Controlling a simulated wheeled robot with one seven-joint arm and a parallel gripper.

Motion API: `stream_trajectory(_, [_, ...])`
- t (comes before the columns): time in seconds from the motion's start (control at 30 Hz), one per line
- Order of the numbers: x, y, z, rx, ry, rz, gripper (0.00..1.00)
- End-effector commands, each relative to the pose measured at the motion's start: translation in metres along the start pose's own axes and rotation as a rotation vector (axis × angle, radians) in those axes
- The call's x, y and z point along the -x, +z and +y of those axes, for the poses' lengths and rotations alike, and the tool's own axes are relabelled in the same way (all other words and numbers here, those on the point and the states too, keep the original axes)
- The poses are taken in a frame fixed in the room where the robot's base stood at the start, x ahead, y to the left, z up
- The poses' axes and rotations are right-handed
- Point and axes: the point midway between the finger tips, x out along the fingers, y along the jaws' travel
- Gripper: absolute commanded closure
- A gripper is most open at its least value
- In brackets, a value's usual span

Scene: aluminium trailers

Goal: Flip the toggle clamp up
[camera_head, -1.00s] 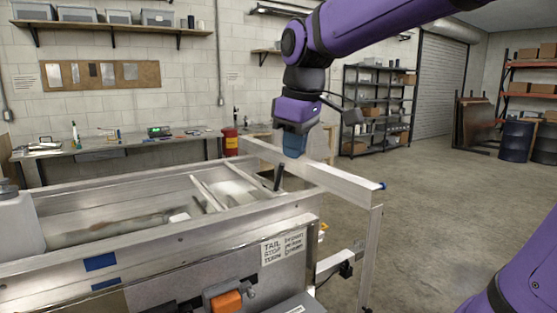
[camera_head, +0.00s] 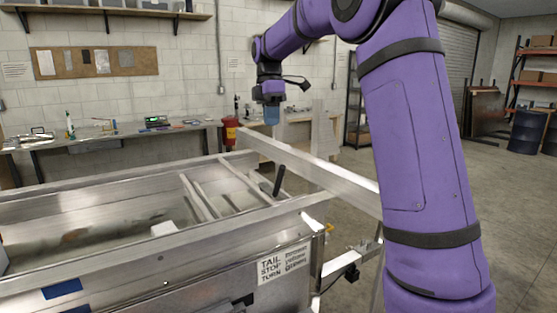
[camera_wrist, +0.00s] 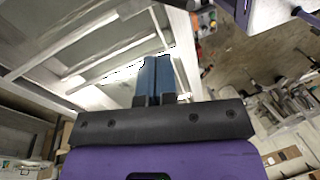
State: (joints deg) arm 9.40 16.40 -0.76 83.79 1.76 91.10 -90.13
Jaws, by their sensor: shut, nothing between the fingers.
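A black lever handle (camera_head: 279,180), which looks like the toggle clamp's handle, stands tilted slightly right of upright at the trailer's (camera_head: 150,262) far right corner. Its base is hidden behind the metal rim. My gripper (camera_head: 271,117) hangs with its blue fingers pointing down, above and beyond the handle and apart from it. In the wrist view my gripper (camera_wrist: 154,72) has its blue fingers together with nothing between them. A dark shape at that view's top edge may be the handle, but I cannot tell.
A long aluminium beam (camera_head: 310,165) runs beside the handle on the right. A sign (camera_head: 284,264) is on the trailer's near side. A workbench (camera_head: 100,138) lines the back wall. Open floor lies to the right.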

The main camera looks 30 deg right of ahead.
Motion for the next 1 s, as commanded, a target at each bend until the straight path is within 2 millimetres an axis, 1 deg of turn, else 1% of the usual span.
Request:
stream_trajectory(0.03, [-0.001, 0.002, 0.007, 0.019, -0.009, 0.001, 1.0])
stream_trajectory(0.1, [-0.003, 0.003, 0.012, 0.043, -0.021, 0.002, 1.0])
stream_trajectory(0.2, [-0.003, 0.004, 0.016, 0.062, -0.027, 0.003, 1.0])
stream_trajectory(0.57, [-0.004, 0.004, 0.017, 0.067, -0.029, 0.004, 1.0])
stream_trajectory(0.67, [-0.008, 0.004, 0.016, 0.066, -0.03, 0.004, 1.0])
stream_trajectory(0.77, [-0.017, 0.004, 0.016, 0.066, -0.031, 0.004, 1.0])
stream_trajectory(0.87, [-0.033, 0.004, 0.015, 0.065, -0.032, 0.004, 1.0])
stream_trajectory(1.0, [-0.059, 0.004, 0.014, 0.066, -0.032, 0.004, 1.0])
